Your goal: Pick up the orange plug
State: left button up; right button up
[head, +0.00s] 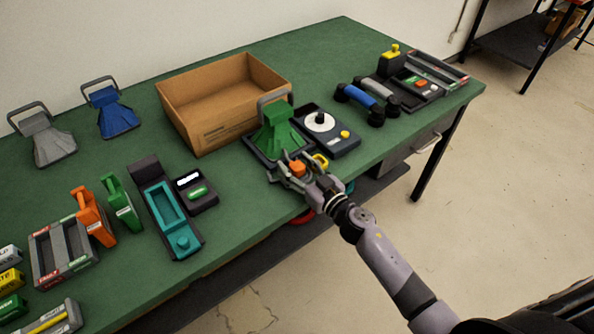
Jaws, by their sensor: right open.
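A small orange block (297,168), which looks like the orange plug, shows at the table's front edge, in front of the green stand. My right gripper (287,171) is over it, with its open fingers around or beside the orange block. The fingers hide part of it, and I cannot tell whether they touch it. My left gripper is not in view.
A green stand with a grey handle (277,135) stands just behind my right gripper. A dial unit (325,128) is to the right, and a cardboard box (215,115) is behind. Orange (91,216) and green (122,203) handsets stand at left.

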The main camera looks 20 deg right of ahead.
jog(key=shift+c, duration=0.5)
grip_shut()
jog(key=shift+r, duration=0.1)
